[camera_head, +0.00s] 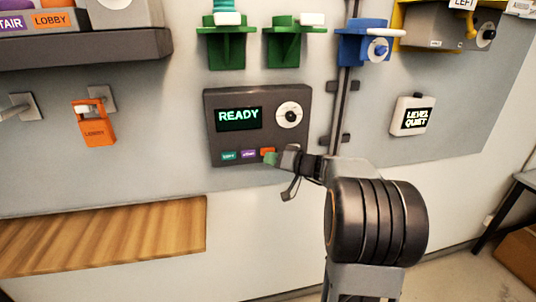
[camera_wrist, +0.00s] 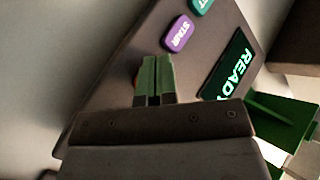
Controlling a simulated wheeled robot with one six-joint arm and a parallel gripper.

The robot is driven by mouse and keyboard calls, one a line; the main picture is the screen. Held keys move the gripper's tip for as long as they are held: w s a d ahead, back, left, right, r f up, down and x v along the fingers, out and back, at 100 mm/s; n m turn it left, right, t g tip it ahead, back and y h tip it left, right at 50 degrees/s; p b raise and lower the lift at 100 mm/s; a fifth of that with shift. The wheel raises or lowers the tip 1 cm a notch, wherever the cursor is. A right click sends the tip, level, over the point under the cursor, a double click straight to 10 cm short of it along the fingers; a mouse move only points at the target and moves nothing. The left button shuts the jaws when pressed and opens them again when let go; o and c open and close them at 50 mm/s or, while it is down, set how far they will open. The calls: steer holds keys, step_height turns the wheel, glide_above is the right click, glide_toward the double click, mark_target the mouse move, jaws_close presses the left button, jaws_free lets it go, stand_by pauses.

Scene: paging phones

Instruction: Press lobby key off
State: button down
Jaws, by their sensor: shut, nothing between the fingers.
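The dark paging panel (camera_head: 222,103) is on the wall, with a lit display (camera_head: 239,118) reading READY and a round dial (camera_head: 289,115). Along its lower edge are a teal key (camera_head: 228,155), a purple STAIR key (camera_head: 248,154) and an orange key (camera_head: 268,151), whose label I cannot read. My gripper (camera_head: 271,158) is shut and empty, its green fingertips over the lower part of the orange key. In the wrist view the fingertips (camera_wrist: 157,58) cover most of that key, and the purple STAIR key (camera_wrist: 179,33) is clear beside them. I cannot tell whether they touch.
An orange tag (camera_head: 97,131) hangs on a hook at left. Above the panel are green brackets (camera_head: 228,45) and a blue bracket (camera_head: 365,47). A box (camera_head: 412,116) at right reads LEVEL QUIET. A wooden shelf (camera_head: 120,240) is at lower left.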

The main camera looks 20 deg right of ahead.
steer(key=s+a+b, duration=0.1)
steer(key=s+b, duration=0.4)
steer(key=s, duration=0.1)
stand_by(0.3)
steer(key=shift+a, duration=0.1)
stand_by(0.3)
steer(key=s+a+f+m+g+h, duration=0.25)
steer(key=s+f+m+g, duration=0.3)
steer(key=f, duration=0.55)
steer(key=s+a+f+n+g+h+p, duration=0.1)
steer(key=s+a+n+g+h, duration=0.1)
steer(key=s, duration=0.4)
steer(key=s+a+f+n+g+h, duration=0.2)
steer(key=s+a+n+h, duration=0.2)
steer(key=s+a, duration=0.2)
steer(key=shift+s+a+f+h+p, duration=0.15)
steer(key=shift+s+f+h+p, duration=0.15)
steer(key=shift+s, duration=0.35)
